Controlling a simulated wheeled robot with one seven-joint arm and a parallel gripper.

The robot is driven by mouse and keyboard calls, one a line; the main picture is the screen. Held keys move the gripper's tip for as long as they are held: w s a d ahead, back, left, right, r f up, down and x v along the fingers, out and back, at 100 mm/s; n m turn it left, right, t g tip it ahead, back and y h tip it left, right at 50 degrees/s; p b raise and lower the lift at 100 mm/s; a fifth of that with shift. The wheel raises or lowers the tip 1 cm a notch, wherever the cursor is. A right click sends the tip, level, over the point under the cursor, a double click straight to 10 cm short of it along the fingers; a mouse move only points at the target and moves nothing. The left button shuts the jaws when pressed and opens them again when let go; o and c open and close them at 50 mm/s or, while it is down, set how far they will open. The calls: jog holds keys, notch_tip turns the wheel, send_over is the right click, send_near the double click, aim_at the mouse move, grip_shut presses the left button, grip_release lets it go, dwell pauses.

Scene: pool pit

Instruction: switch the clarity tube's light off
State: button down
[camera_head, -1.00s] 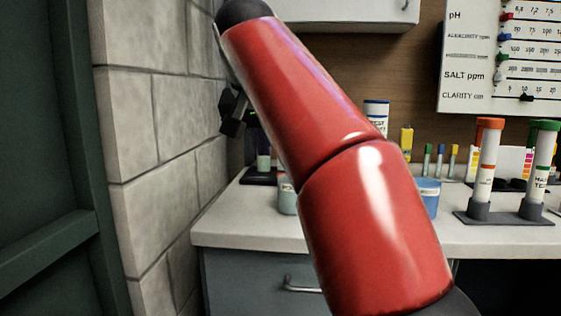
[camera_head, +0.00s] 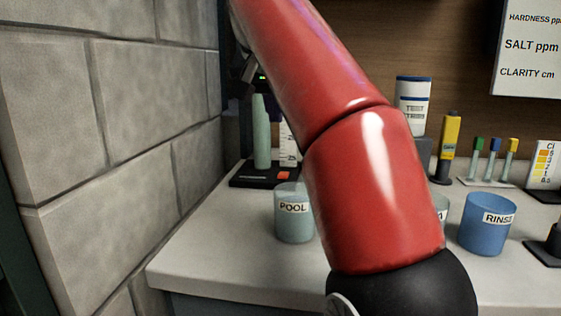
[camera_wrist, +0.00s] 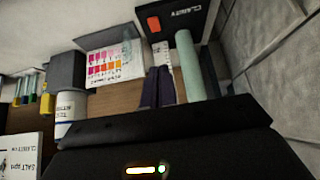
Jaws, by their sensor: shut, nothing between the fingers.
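The clarity tube (camera_head: 261,135) is a pale green upright tube on a black base (camera_head: 240,181) against the stone wall. An orange-red switch (camera_head: 284,175) is on the base's right front, beside a white scale strip. In the wrist view, which is turned over, the tube (camera_wrist: 190,65), the base marked CLARITY (camera_wrist: 196,10) and the switch (camera_wrist: 154,24) show near the top. My gripper (camera_wrist: 158,85) has its dark fingers together, beside the tube in that picture and apart from the switch. In the head view my red arm hides much of the gripper. Whether the tube is lit is unclear.
A POOL beaker (camera_head: 293,218) stands just in front of the base. A RINSE beaker (camera_head: 487,225), a yellow bottle (camera_head: 450,135), small vials (camera_head: 495,160) and a white tub (camera_head: 412,105) stand to the right. The stone wall (camera_head: 150,90) closes the left side.

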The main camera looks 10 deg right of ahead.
jog(key=b, duration=0.1)
send_over(280, 175)
notch_tip(280, 175, down, 9)
jog(key=shift+r, duration=0.2)
jog(key=shift+s+a+f+b, duration=0.1)
jog(key=shift+s+f+b, duration=0.1)
jog(key=shift+f+b, duration=0.3)
jog(key=shift+s+f+b, duration=0.15)
jog(key=shift+f, duration=1.05)
jog(key=shift+f, duration=0.1)
jog(key=f+b, duration=0.1)
jog(key=b, duration=0.2)
jog(key=shift+s+a+f+t, duration=0.1)
jog(key=shift+s+f+t, duration=0.05)
jog(key=shift+t, duration=0.25)
jog(key=shift+r+p, duration=0.3)
jog(key=shift+r, duration=0.1)
jog(key=shift+r+p, duration=0.8)
jog(key=shift+p, duration=0.05)
